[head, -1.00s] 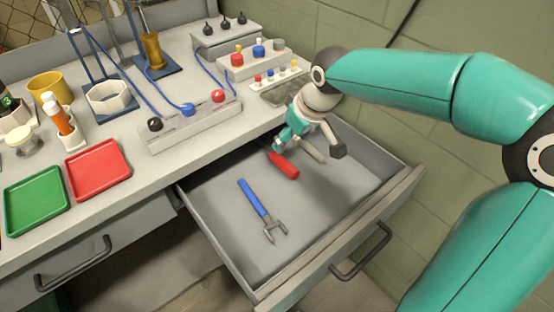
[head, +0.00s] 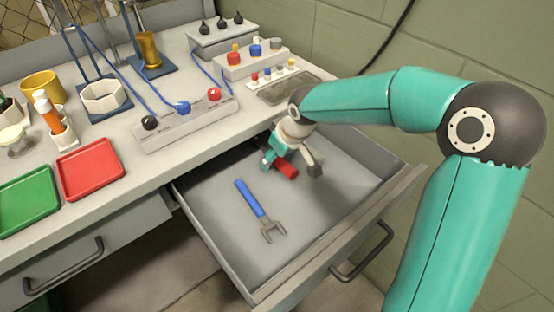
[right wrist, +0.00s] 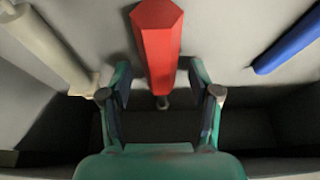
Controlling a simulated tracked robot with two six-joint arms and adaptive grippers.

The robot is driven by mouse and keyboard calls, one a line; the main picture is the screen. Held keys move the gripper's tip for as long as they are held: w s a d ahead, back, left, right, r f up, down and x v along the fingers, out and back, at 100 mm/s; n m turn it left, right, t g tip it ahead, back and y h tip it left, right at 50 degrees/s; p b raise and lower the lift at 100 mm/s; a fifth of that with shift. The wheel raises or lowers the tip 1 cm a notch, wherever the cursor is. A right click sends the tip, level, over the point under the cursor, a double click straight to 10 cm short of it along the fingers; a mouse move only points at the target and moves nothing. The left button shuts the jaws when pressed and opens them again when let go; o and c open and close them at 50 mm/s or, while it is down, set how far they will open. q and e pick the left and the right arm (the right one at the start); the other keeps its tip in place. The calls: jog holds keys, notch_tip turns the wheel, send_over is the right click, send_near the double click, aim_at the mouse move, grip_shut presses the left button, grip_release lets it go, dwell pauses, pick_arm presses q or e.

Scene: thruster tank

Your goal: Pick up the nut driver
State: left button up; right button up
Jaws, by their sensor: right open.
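The red-handled tool, which looks like the nut driver (head: 288,171), lies in the open drawer (head: 330,215). In the right wrist view its red faceted handle (right wrist: 158,45) points away from my gripper, with a short dark end toward me. My right gripper (right wrist: 159,82) is open, with a finger on each side of that near end and nothing held. In the head view my right gripper (head: 290,165) is low over the tool and hides part of it. Whether the fingers touch it cannot be told. My left gripper is out of view.
A blue-handled forked tool (head: 252,203) lies in the drawer, left of my right gripper. A pale tool (right wrist: 50,45) lies on the other side. The drawer walls and bench edge are close. The drawer's front right floor is clear.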

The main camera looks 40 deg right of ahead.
grip_shut()
jog(key=shift+r, duration=0.1)
dwell(0.3)
